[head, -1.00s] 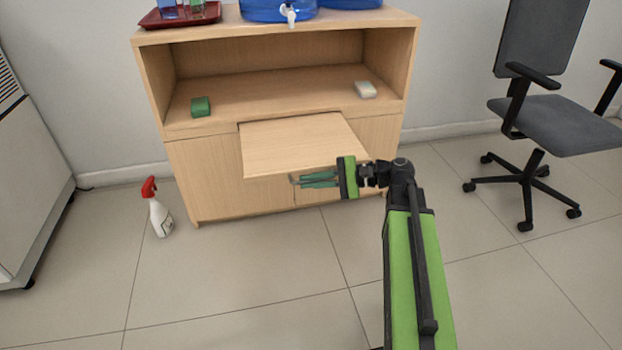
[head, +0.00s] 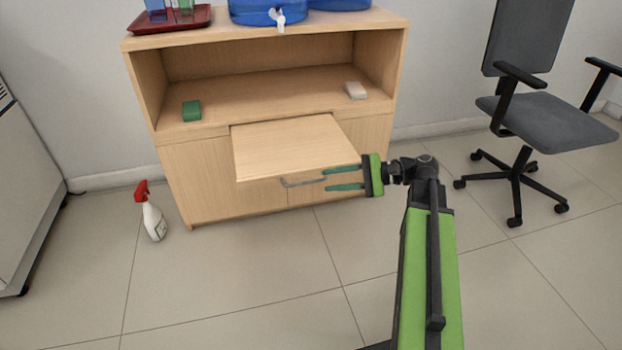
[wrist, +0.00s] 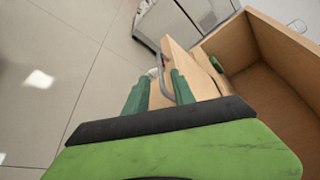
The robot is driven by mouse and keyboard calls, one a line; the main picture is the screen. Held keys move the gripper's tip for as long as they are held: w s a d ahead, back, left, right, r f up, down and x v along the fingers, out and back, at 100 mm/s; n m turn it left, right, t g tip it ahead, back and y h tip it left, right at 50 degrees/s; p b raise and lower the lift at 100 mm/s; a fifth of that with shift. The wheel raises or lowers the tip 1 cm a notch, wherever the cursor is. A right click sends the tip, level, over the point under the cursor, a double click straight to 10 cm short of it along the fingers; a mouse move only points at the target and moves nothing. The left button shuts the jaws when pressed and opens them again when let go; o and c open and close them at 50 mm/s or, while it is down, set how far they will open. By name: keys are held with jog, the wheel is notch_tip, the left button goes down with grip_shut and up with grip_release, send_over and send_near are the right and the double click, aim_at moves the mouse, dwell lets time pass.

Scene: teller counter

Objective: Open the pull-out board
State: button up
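The pull-out board (head: 293,146) is a light wooden panel that stands out from the front of the wooden cabinet, below its open shelf. A thin grey bar handle (head: 296,184) hangs at its front edge. The handle also shows in the wrist view (wrist: 165,75), ahead of the fingers and close to the right one. My gripper (head: 325,179) has two green fingers, spread apart with nothing held between them. It is at the right end of the handle, below the board's front edge. Contact with the handle cannot be told.
A green block (head: 192,111) and a pale block (head: 355,90) lie on the shelf. A red tray (head: 172,22) and blue water containers (head: 262,10) stand on top. A spray bottle (head: 152,217) stands on the floor at left, an office chair (head: 545,120) at right. The front floor is clear.

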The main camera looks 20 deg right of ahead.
jog(key=p+v, duration=0.1)
jog(key=v, duration=0.7)
jog(key=shift+d, duration=0.25)
jog(key=shift+s+r, duration=0.1)
